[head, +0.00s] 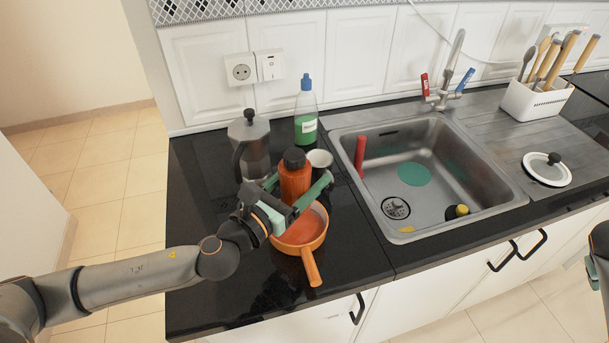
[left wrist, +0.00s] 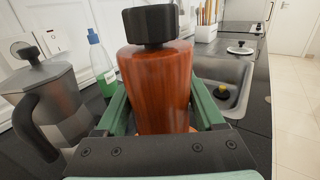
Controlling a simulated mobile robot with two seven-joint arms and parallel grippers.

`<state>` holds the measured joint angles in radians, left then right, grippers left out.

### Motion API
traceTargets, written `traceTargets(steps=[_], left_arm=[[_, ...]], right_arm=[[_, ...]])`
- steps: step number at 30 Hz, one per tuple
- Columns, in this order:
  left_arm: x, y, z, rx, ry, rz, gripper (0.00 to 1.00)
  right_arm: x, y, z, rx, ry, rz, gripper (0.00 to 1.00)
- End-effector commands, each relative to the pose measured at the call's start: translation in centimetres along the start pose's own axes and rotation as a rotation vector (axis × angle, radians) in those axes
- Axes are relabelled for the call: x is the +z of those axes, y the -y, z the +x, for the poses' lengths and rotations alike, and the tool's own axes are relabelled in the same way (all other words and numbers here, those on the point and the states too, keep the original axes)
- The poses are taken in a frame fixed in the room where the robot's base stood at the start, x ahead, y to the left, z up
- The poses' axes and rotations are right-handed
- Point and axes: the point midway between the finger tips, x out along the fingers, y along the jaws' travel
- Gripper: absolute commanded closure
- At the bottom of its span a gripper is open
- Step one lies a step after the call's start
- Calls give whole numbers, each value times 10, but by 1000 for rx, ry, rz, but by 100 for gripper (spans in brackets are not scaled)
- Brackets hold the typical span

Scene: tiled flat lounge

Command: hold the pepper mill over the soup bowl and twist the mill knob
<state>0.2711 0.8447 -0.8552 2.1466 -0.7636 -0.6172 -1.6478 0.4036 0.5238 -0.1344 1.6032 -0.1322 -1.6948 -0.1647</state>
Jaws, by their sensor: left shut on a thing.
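The pepper mill (head: 295,180) is reddish-brown wood with a black knob (head: 294,158) on top, and stands upright between the green fingers of my left gripper (head: 293,194). In the left wrist view the mill (left wrist: 158,90) fills the middle, with the black knob (left wrist: 150,26) above the fingers. My left gripper is shut on the mill's body. An orange, handled round vessel (head: 318,235) is on the counter below and in front of the mill; the gripper hides part of it. I cannot tell whether it is the soup bowl. My right gripper (head: 594,272) shows only partly at the right edge.
A moka pot (head: 250,145) stands close left of the mill. A green bottle (head: 306,115) and a white cup (head: 320,158) are behind it. The sink (head: 470,205) lies to the right. The black counter's front left (head: 215,285) is clear.

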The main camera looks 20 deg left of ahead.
Motion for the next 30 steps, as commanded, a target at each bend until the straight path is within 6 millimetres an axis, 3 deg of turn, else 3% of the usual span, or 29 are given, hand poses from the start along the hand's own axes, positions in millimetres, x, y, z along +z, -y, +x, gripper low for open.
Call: traceTargets(steps=[1,6,15,23,30], left_arm=[[1,0,0,0,1,0,94],[1,0,0,0,1,0,94],[1,0,0,0,1,0,94],[1,0,0,0,1,0,94],[1,0,0,0,1,0,94]], right_arm=[[-19,14,-17,-38,-59,43,35],[-68,58,-71,-178,-217,174,35],[-134,127,-187,-471,-436,314,35],[-166,181,-300,-730,-558,267,35],[-170,231,-409,-909,-625,7,35]])
